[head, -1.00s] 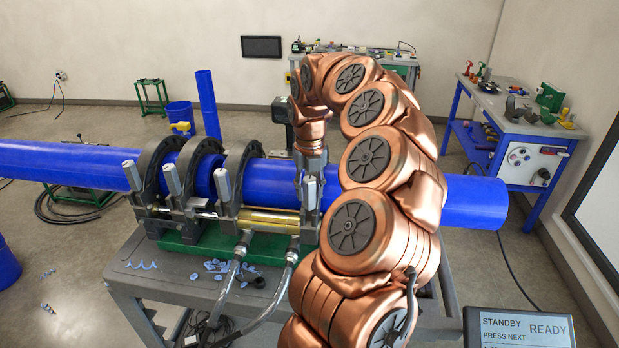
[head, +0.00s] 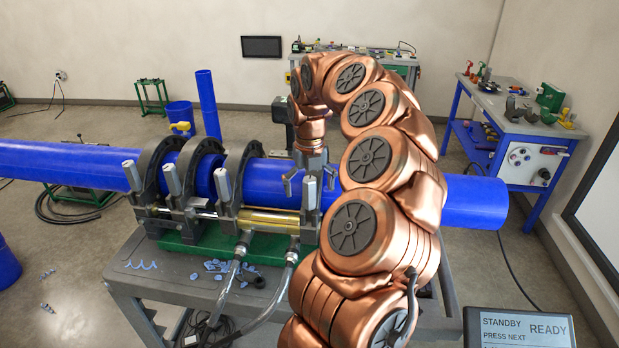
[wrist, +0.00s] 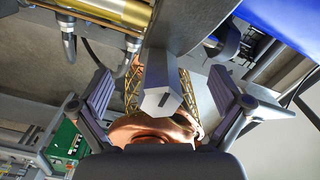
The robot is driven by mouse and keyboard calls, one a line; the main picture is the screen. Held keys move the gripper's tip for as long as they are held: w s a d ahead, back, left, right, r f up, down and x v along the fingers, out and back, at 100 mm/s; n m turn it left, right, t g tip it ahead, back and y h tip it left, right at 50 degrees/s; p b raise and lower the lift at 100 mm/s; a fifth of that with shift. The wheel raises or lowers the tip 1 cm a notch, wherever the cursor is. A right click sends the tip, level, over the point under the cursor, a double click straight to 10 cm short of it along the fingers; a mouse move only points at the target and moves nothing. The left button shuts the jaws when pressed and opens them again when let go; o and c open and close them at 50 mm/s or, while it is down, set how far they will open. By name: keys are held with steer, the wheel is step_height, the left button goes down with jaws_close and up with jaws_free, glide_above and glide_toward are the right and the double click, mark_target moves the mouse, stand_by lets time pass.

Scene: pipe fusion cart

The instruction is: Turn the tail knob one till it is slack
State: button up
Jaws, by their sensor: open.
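A grey faceted knob (head: 309,192) stands at the right end of the clamp row, in front of the blue pipe; I take it as tail knob one. In the wrist view the knob (wrist: 162,82) points toward the camera, between my two fingers. My gripper (head: 309,178) is open above and around it in the head view. In the wrist view my gripper (wrist: 162,95) shows a gap on both sides of the knob, with neither finger touching it. Whether the knob is tight or slack cannot be told.
Similar knobs (head: 222,183) stand to the left on the dark clamp rings (head: 240,165). The blue pipe (head: 270,182) runs behind the knobs. Hydraulic hoses (head: 232,270) hang in front over the grey cart (head: 140,275). Blue shavings lie on the cart.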

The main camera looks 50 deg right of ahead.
mark_target(308, 178)
steer(key=shift+w+r, duration=0.1)
steer(key=shift+r, duration=1.3)
steer(key=shift+w+r, duration=0.15)
steer(key=shift+r, duration=1.4)
steer(key=shift+r, duration=0.15)
steer(key=shift+s+f, duration=0.25)
steer(key=shift+r, duration=0.1)
